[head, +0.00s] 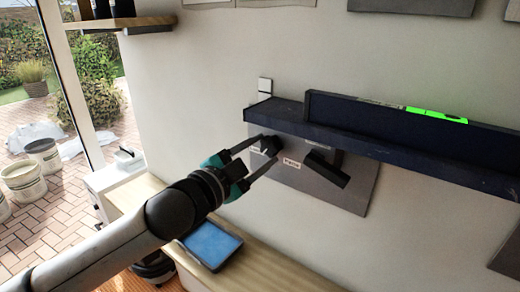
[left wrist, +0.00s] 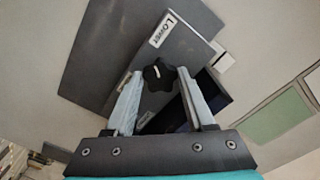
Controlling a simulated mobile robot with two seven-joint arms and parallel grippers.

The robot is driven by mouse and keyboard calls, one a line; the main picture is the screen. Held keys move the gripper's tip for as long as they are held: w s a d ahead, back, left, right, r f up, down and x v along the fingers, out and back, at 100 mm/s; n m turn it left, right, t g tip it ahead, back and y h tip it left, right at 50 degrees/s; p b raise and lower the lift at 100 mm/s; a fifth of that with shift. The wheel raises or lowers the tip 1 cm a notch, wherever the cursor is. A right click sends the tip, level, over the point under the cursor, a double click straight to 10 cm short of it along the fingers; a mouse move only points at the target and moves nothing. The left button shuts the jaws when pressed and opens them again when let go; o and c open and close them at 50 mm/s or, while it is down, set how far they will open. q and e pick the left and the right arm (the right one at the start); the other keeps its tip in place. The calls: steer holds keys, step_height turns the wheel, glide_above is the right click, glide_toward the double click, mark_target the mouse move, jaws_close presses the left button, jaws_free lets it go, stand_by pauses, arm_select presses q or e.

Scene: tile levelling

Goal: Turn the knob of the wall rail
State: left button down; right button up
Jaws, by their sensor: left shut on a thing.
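The wall rail (head: 380,135) is a long dark blue ledge on the wall, with a grey panel (head: 345,197) below it. The black lobed knob (head: 270,146) sits under the rail's left end; it also shows in the left wrist view (left wrist: 157,76), with a pale mark on its face. My left gripper (head: 267,149) reaches it from the lower left, with one finger on each side, shut on it. A "Lower" label (left wrist: 163,29) is beside the knob, and a second label (head: 291,163) is to its right. My right gripper is out of view.
A bright green level (head: 436,115) lies along the rail. A dark block (head: 327,170) sticks out below the rail, right of the knob. A wooden bench (head: 265,265) with a blue tablet (head: 210,245) runs beneath. A white switch (head: 265,87) is above the rail's left end.

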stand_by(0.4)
arm_select(q)
steer(key=shift+c, duration=1.2)
jaws_free()
steer(key=b+v, duration=0.1)
steer(key=v, duration=1.4)
steer(key=shift+b, duration=0.35)
steer(key=shift+s+a, duration=0.1)
